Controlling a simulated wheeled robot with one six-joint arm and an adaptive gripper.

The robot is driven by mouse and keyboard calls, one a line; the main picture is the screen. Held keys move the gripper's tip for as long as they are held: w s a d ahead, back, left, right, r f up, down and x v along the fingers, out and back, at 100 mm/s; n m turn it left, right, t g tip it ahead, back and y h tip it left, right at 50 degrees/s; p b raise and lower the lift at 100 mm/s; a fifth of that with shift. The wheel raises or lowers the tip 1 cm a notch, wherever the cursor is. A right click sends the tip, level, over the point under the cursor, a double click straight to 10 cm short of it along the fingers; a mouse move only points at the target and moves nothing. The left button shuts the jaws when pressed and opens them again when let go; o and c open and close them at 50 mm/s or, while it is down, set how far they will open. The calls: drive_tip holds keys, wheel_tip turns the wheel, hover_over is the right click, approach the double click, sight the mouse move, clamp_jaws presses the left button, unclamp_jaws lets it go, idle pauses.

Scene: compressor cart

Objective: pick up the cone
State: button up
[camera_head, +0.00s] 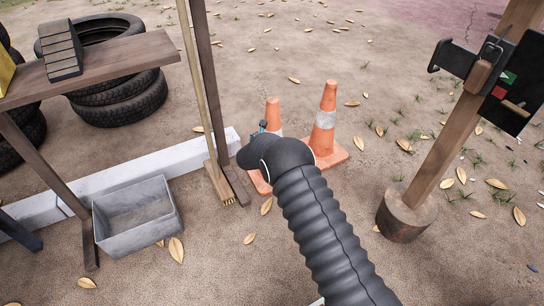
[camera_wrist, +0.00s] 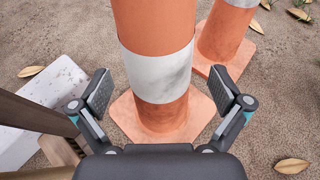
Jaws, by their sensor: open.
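Two orange cones with white bands stand upright on the dirt. The nearer cone (camera_wrist: 160,75) fills the middle of the wrist view, between and just beyond my open fingers, with its square base on the ground. In the head view its top (camera_head: 272,108) shows, and my arm hides much of the rest. The second cone (camera_head: 325,118) stands behind and to the right; it also shows in the wrist view (camera_wrist: 222,35). My gripper (camera_wrist: 160,98) is open, with a finger on each side of the nearer cone.
A grey bin (camera_head: 137,222) and a wooden table (camera_head: 110,65) are further left. A wooden post on a round foot (camera_head: 407,215) stands right. Leafy ground between is open.

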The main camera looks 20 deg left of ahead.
drive_tip(key=x, duration=0.5)
drive_tip(key=shift+w+a+r, duration=0.1)
drive_tip(key=shift+w+r, duration=0.1)
drive_tip(key=c, duration=1.5)
drive_tip(key=shift+r, duration=0.15)
drive_tip(key=shift+c, duration=0.5)
